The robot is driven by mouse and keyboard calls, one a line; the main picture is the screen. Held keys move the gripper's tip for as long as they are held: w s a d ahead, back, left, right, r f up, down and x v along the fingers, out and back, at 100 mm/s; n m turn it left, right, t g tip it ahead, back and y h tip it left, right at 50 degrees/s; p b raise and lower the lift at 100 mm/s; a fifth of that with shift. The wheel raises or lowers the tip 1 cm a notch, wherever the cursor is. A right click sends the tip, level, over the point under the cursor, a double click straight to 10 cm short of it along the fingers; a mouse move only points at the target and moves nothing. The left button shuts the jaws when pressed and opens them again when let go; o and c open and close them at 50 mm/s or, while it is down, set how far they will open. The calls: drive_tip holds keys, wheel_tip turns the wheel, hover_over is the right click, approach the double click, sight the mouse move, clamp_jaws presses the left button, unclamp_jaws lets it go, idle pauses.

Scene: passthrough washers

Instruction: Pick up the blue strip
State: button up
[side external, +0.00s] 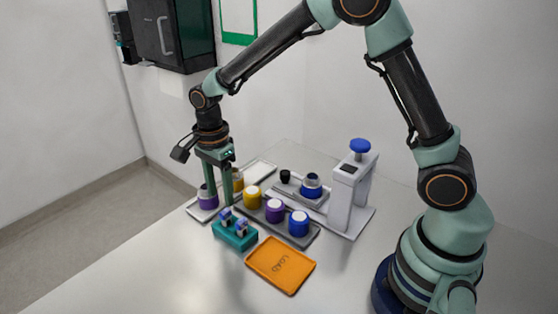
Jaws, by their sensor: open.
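A teal block (235,235) stands on the table at the front left of the group. Small blue pieces stand upright in its top, one at the left (226,216) and one at the right (241,225). They are too small to tell whether either is a strip. My gripper (220,200) points down just behind the teal block, among the jars. Its two green fingers are apart, with nothing clearly held between them. Whether the fingertips touch anything cannot be told.
A grey tray (262,226) holds yellow-, purple- and blue-bodied jars right of my gripper. More jars stand on a pale tray (262,170) behind it. A white press-like device (350,190) with a blue knob stands right. An orange tray (280,265) lies in front. The front-left table is clear.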

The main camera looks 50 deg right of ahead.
sight(225, 211)
drive_tip(key=shift+s+d+f, duration=0.1)
drive_tip(key=shift+s+f, duration=0.05)
drive_tip(key=shift+f, duration=1.3)
drive_tip(key=shift+s+f, duration=0.1)
drive_tip(key=shift+f, duration=1.35)
clamp_jaws()
